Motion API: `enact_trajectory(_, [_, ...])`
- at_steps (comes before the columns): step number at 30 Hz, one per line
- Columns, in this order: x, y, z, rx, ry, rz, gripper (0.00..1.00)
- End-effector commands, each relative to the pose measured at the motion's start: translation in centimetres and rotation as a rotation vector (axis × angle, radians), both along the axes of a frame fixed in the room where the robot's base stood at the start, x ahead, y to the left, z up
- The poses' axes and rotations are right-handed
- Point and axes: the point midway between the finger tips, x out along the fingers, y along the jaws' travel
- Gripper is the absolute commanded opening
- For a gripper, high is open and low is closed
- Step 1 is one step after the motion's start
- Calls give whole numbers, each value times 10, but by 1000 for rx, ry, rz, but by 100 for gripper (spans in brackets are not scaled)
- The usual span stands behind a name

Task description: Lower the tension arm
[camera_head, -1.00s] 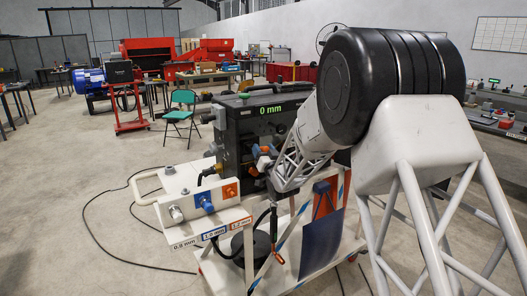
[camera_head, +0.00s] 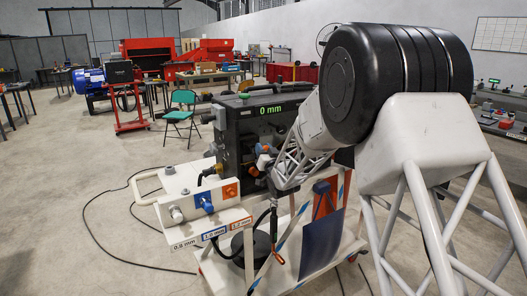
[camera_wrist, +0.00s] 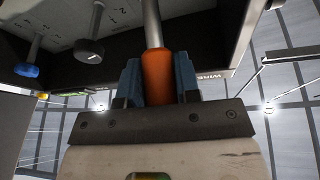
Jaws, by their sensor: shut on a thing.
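The tension arm's orange handle (camera_wrist: 158,78) sits between the two blue fingers of my gripper (camera_wrist: 158,82) in the wrist view. The fingers are shut on it from both sides, and a grey metal rod (camera_wrist: 152,22) runs up from the handle. In the head view my gripper (camera_head: 265,160) is at the front of the dark machine (camera_head: 240,130), whose green display reads 0 mm. My own arm covers part of the machine's right side. The handle's exact tilt is hard to tell.
A black knob (camera_wrist: 91,50) and a blue knob (camera_wrist: 27,70) hang near the fingers' left in the wrist view. The white cart (camera_head: 180,182) carries a labelled panel with orange and blue blocks. Cables lie on the floor; open floor lies left.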

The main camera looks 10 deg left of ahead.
Motion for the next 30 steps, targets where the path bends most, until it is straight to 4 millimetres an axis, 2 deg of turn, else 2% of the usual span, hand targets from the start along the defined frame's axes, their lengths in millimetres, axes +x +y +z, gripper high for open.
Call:
enact_trajectory(18, [12,12,26,-252,249,-1,0])
enact_trajectory(30, [20,20,35,-375,372,0,0])
